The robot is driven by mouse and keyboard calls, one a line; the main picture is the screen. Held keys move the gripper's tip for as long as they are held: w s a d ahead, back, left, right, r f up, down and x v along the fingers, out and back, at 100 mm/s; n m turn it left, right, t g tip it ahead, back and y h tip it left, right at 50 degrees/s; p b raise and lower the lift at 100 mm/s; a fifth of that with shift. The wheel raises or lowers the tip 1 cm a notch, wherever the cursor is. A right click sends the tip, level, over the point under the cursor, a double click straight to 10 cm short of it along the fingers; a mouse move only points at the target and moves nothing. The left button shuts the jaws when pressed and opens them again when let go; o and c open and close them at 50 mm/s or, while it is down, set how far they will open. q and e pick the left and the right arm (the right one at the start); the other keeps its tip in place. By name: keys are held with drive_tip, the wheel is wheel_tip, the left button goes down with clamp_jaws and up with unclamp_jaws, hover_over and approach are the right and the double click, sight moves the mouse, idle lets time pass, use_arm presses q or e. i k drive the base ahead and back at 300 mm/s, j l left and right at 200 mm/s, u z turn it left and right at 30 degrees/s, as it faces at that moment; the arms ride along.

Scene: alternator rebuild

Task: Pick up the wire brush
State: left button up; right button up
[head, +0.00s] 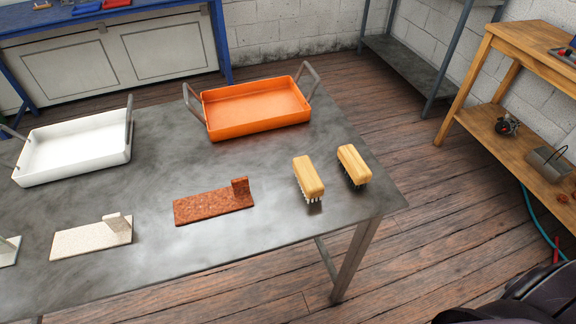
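Two brushes with pale wooden backs stand bristles-down near the right end of the grey metal table (265,255). The left brush (309,176) shows separate greyish bristle tufts along its front end. The right brush (353,164) has darker bristles. They stand apart, with a narrow gap between them. I cannot tell for certain which one is the wire brush. Neither of my grippers is in view, and nothing touches the brushes.
A rusty bracket (205,207) lies left of the brushes, a pale bracket (85,241) further left. An orange tray (255,125) and a white tray (75,170) stand behind them, handles raised. A wooden shelf unit (480,95) stands at right beyond open floor.

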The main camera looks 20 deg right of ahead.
sight(355, 167)
drive_tip(key=l+u, duration=0.1)
drive_tip(key=l, duration=0.4)
drive_tip(key=k+l+u, duration=0.1)
drive_tip(key=l, duration=0.4)
drive_tip(key=l+u, duration=0.1)
drive_tip(key=l, duration=0.4)
drive_tip(key=k+l+u, duration=0.1)
drive_tip(key=l, duration=0.35)
